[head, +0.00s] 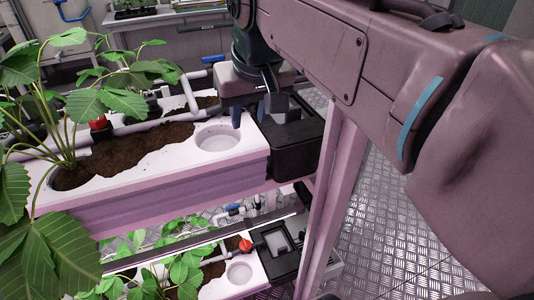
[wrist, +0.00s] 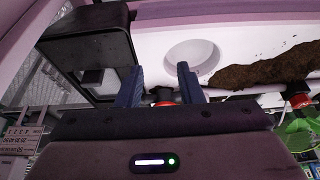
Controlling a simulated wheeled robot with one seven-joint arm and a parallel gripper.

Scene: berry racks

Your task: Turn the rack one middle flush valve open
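My gripper (head: 249,114) points down over the end of the upper trough, its two blue fingers apart. In the wrist view the gripper (wrist: 162,75) is open, with the round white cup hole (wrist: 192,58) beyond the fingertips. A small red part with a dark stem (wrist: 163,103) shows between the finger bases, mostly hidden by the gripper body; I cannot tell whether a finger touches it or whether it is the flush valve. A red valve (head: 98,122) sits on the upper trough at left. A blue-handled fitting (head: 213,60) shows behind the gripper.
A black box (head: 291,136) adjoins the upper trough's end, beside a pink rack post (head: 338,180). Leafy plants (head: 60,110) crowd the left. The lower tier has a red valve (head: 246,245) and a blue valve handle (head: 234,208). The metal floor (head: 385,230) at right is mostly clear.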

